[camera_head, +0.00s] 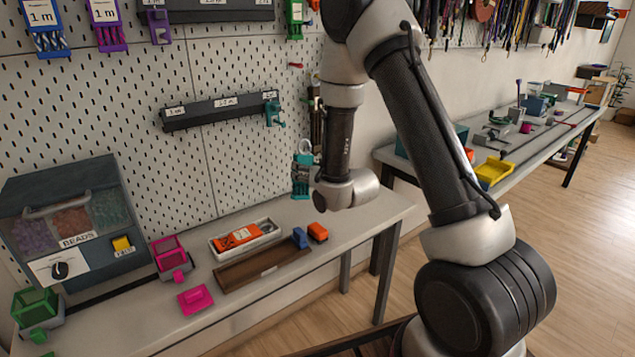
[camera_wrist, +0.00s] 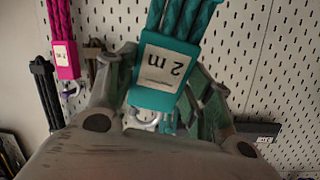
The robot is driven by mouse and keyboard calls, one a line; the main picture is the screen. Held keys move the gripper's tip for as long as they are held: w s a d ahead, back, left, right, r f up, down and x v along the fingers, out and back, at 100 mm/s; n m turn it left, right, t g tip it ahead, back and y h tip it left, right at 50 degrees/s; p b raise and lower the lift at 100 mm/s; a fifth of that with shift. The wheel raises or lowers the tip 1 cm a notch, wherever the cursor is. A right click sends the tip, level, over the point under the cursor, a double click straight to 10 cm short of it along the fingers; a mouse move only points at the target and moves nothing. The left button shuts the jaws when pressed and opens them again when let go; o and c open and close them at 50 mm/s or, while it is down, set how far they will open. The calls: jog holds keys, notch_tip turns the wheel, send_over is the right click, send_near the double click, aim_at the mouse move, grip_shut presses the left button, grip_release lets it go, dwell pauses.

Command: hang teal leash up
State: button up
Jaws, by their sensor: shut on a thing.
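The teal leash (camera_wrist: 168,78) is in the wrist view, between the two fingers of my gripper (camera_wrist: 160,62). Its teal end block carries a white "2 m" label, upside down in this view, and braided teal cords run up out of the picture. A metal ring shows below the block. In the head view a teal piece (camera_head: 301,181) with a pale ring on top is beside my wrist, in front of the pegboard and above the bench. A dark rail (camera_head: 222,110) with length labels is on the pegboard, with a teal piece (camera_head: 273,113) at its right end.
A bead dispenser (camera_head: 75,215), a pink holder (camera_head: 170,254), a tray with an orange tool (camera_head: 238,238) and small blocks are on the bench (camera_head: 345,235). A magenta leash (camera_wrist: 64,45) hangs at left in the wrist view.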

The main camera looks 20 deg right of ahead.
jog(key=s+a+r+t+y, duration=0.2)
jog(key=a+r+t, duration=0.1)
jog(key=r, duration=0.2)
jog(key=x, duration=1)
jog(key=shift+f+n, duration=0.15)
jog(key=shift+n, duration=0.25)
jog(key=o, duration=0.6)
jog(key=c, duration=0.5)
jog(key=shift+s+d+f, duration=0.1)
jog(key=shift+f, duration=0.1)
dwell(0.4)
